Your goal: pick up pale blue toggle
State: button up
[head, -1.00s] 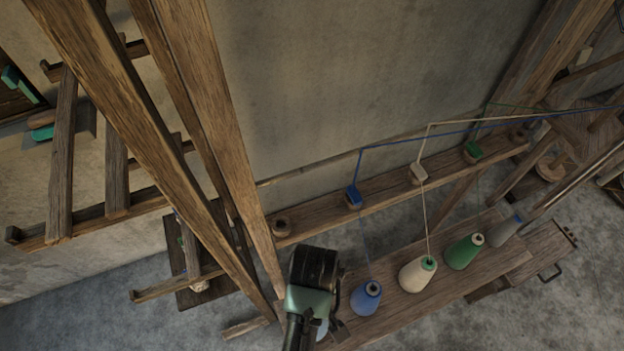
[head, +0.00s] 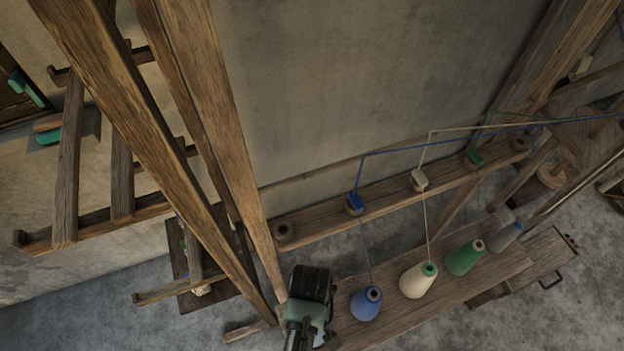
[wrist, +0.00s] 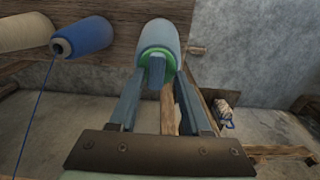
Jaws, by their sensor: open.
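The pale blue toggle (wrist: 157,70) appears in the wrist view as a small blue-grey block at the near end of a pale blue cone (wrist: 157,36) with a green ring. My gripper (wrist: 158,86) is open, with one finger on each side of the toggle. I cannot tell whether either finger touches it. In the head view my gripper (head: 312,300) is at the bottom centre, left of the blue cone (head: 367,303), and it hides the toggle.
A cream cone (head: 418,281) and a green cone (head: 465,258) stand along the plank (head: 420,312). Threads run up to the rail (head: 390,197), which carries blue, cream and green pieces. Wooden loom beams (head: 215,120) rise close left of my gripper.

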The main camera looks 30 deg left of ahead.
jog(key=shift+s+d, duration=0.1)
jog(key=c, duration=0.5)
jog(key=shift+f, duration=0.15)
grip_shut()
jog(key=shift+d, duration=0.1)
notch_tip(320, 180, up, 10)
